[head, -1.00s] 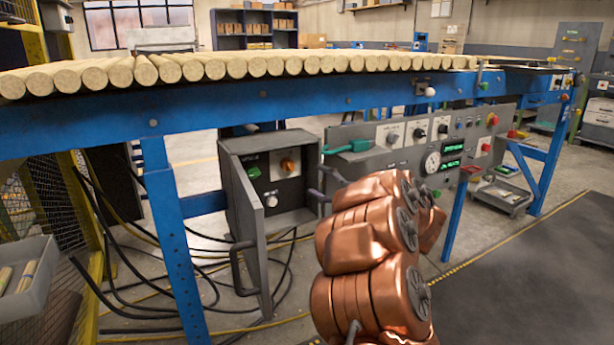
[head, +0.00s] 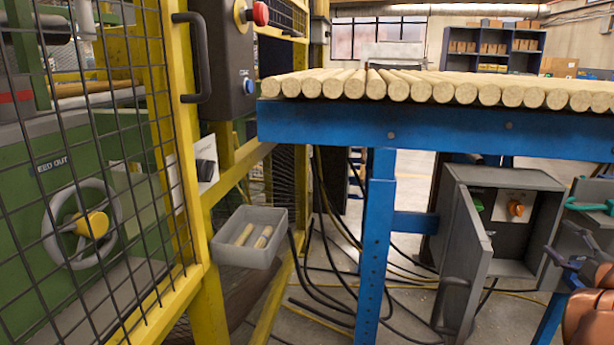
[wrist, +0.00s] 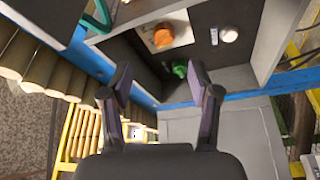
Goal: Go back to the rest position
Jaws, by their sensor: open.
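My gripper (wrist: 160,95) is open in the wrist view, with its two dark fingers apart and nothing between them. It faces the open grey control box (wrist: 245,75), which holds an orange knob (wrist: 163,36), a green knob (wrist: 180,69) and a white round button (wrist: 229,34). In the head view the same box (head: 530,178) hangs under the blue conveyor frame, its door (head: 465,265) swung open. My copper arm shows only in part at the right edge, with the dark fingers in front of the box's right side.
Turned wood rods (head: 445,90) lie along the blue conveyor (head: 440,130). At left stand a yellow mesh guard (head: 198,250), a handwheel (head: 82,222) and a grey bin (head: 252,250) with short wood pieces. Black cables (head: 315,270) run over the floor beneath the conveyor.

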